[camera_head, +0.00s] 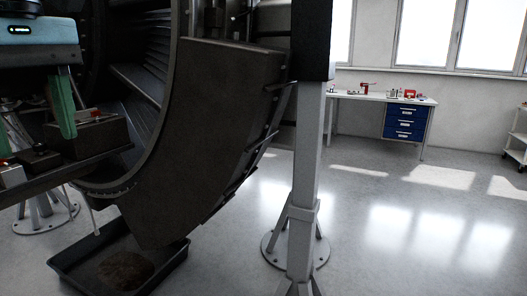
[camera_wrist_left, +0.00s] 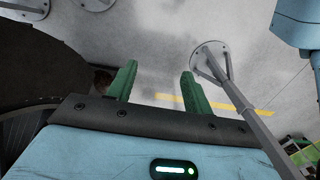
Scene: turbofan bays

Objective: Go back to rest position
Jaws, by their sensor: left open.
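My left gripper (camera_head: 62,106) shows at the upper left of the head view, its pale blue body above and its green fingers pointing down. It hangs by a tray with a brown box, in front of the engine. In the left wrist view my left gripper (camera_wrist_left: 158,88) has its two green fingers spread apart, with only floor seen between them. It is open and empty.
The large dark turbofan casing (camera_head: 215,110) fills the left and middle. A grey support post (camera_head: 306,180) stands right of it. A black drip tray (camera_head: 170,265) lies on the floor below. A workbench (camera_head: 345,95) with blue drawers (camera_head: 404,122) stands at the back. The floor at right is clear.

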